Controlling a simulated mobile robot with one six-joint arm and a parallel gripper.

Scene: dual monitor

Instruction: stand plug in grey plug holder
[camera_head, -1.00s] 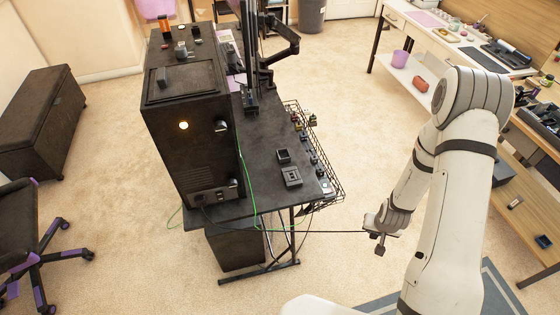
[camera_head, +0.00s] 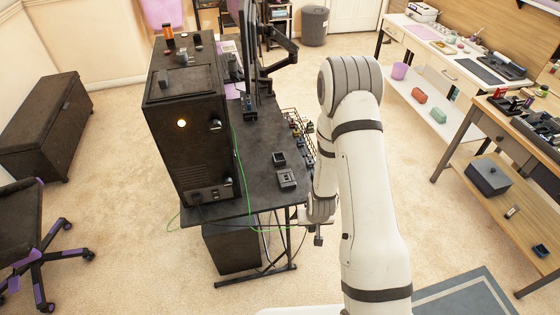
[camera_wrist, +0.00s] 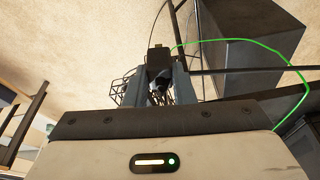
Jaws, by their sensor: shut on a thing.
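My gripper (camera_head: 318,234) is low beside the right front corner of the dark desk. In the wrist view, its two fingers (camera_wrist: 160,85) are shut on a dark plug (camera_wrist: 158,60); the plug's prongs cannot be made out. In the head view the plug is too small to tell apart from the gripper. A square grey block (camera_head: 287,180), which looks like the grey plug holder, lies on the desk near its right edge, apart from my gripper. A darker square holder (camera_head: 279,158) is just behind it.
The desk (camera_head: 258,190) carries a large black computer case (camera_head: 186,135) and monitors at the back. A wire basket (camera_head: 300,128) with small items hangs at the right edge, partly behind my arm. A green cable (camera_head: 238,165) runs down the desk.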

